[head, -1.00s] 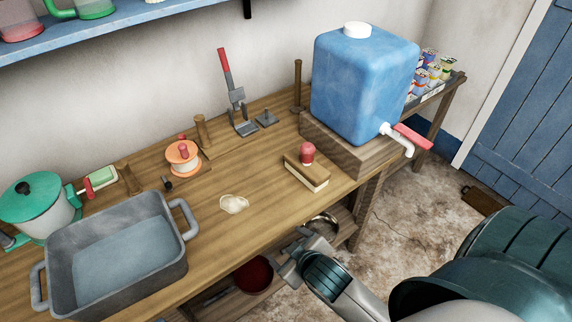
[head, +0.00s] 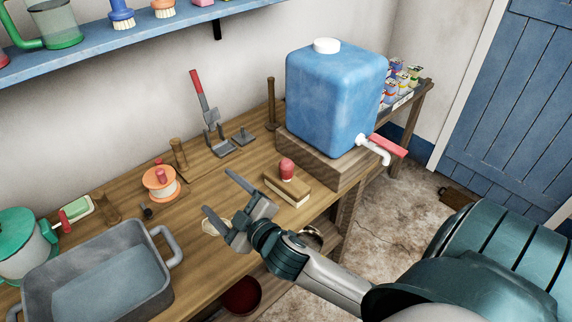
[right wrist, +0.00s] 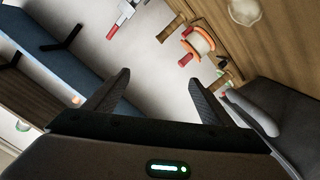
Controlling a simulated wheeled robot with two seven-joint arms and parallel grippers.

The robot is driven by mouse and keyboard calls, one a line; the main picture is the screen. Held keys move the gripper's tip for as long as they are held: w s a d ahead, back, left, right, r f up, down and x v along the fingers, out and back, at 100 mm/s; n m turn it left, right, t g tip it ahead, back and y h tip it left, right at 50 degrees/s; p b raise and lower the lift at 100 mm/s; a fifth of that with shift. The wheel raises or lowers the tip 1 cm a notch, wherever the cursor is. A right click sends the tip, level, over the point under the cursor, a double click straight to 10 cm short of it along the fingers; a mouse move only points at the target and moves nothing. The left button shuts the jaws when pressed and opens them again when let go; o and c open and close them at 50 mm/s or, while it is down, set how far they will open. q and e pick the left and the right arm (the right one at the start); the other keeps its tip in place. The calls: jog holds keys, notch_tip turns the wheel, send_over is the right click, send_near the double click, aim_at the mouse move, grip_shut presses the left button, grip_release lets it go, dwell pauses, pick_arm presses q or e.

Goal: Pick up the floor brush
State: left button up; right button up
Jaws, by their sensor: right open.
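The floor brush (head: 288,189), a brown wooden block with a red knob (head: 287,169) on top and a paler lower edge, lies on the wooden bench in front of the blue water container. My right gripper (head: 218,191) is over the bench, left of the brush and apart from it. Its fingers are open, empty and point left, away from the brush. The right wrist view shows the open fingers (right wrist: 160,76) too, but I do not see the brush there. My left gripper is not in view.
The blue container (head: 335,95) with its red-handled tap stands on a wooden block. An orange spool (head: 160,183), a red-handled lever tool (head: 205,110) and a grey basin (head: 160,285) are on the bench. A pale puddle (head: 212,229) lies near my right gripper.

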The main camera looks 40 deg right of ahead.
jog(key=w+a+r+n+g+y, duration=0.35)
jog(key=a+r+n+y, duration=1.15)
jog(key=n, duration=0.6)
jog(key=d+f+n+g+h, duration=0.7)
jog(key=d+f+n+g, duration=0.45)
jog(key=d+f, duration=0.2)
jog(key=d+r+h, duration=0.1)
jog(key=d+h, duration=0.2)
jog(key=d, duration=0.5)
jog(key=d+r+m+g+h, duration=0.1)
jog(key=d+h, duration=0.1)
jog(key=d, duration=0.6)
jog(key=d+r+m+g+h, duration=0.1)
jog(key=d+h, duration=0.2)
jog(key=d, duration=0.5)
jog(key=shift+d+h, duration=0.25)
jog(key=shift+h, duration=0.05)
